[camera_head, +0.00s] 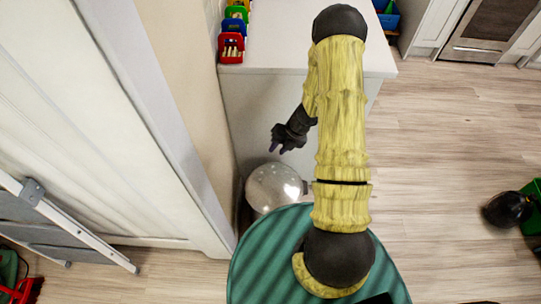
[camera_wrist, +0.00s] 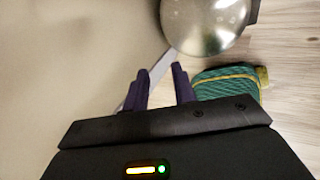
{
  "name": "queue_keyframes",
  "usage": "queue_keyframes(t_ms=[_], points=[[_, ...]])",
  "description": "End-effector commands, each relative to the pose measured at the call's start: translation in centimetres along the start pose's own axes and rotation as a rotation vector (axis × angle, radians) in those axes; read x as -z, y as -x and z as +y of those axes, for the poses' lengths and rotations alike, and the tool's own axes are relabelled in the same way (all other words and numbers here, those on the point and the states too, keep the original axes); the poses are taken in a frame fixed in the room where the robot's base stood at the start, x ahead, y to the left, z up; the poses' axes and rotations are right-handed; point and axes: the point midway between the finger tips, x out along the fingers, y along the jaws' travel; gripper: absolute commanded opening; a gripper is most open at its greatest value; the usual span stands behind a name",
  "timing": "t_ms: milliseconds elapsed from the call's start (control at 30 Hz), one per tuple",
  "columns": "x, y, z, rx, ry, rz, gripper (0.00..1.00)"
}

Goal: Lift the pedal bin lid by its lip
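The pedal bin (camera_head: 272,188) is a shiny silver, rounded shape on the floor, between the wall, the white cabinet's end and my base. Its domed metal top also shows at the upper edge of the wrist view (camera_wrist: 205,22). The lip cannot be made out clearly. A small bright spot shows on its right side in the head view. My gripper (camera_head: 275,142) appears just above the bin in the head picture, apart from it. In the wrist view its two dark purple fingers (camera_wrist: 161,86) are spread with nothing between them, short of the bin.
The white cabinet (camera_head: 290,100) stands close behind the bin, with small coloured boxes (camera_head: 232,45) on its top. A wall and pale panel (camera_head: 110,110) close off the left. Wood floor (camera_head: 440,170) is open to the right, with a green container (camera_head: 531,205) at the far right.

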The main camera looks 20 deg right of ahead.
Motion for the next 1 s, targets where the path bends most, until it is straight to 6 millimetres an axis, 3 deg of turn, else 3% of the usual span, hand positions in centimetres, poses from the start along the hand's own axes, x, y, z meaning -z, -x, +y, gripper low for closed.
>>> queue_keyframes(t_ms=[300, 500, 867, 900, 1000], points=[[-0.1, 6.7, 0.1, 0.001, 0.001, -0.003, 0.26], [-0.1, 9.8, 0.1, 0.001, 0.000, -0.002, 0.26], [0.0, 10.5, 0.0, 0.000, -0.001, 0.001, 0.26], [0.0, 10.5, 0.0, 0.000, -0.001, 0.001, 0.24], [0.1, 10.7, 0.1, 0.001, 0.019, 0.002, 0.05]])
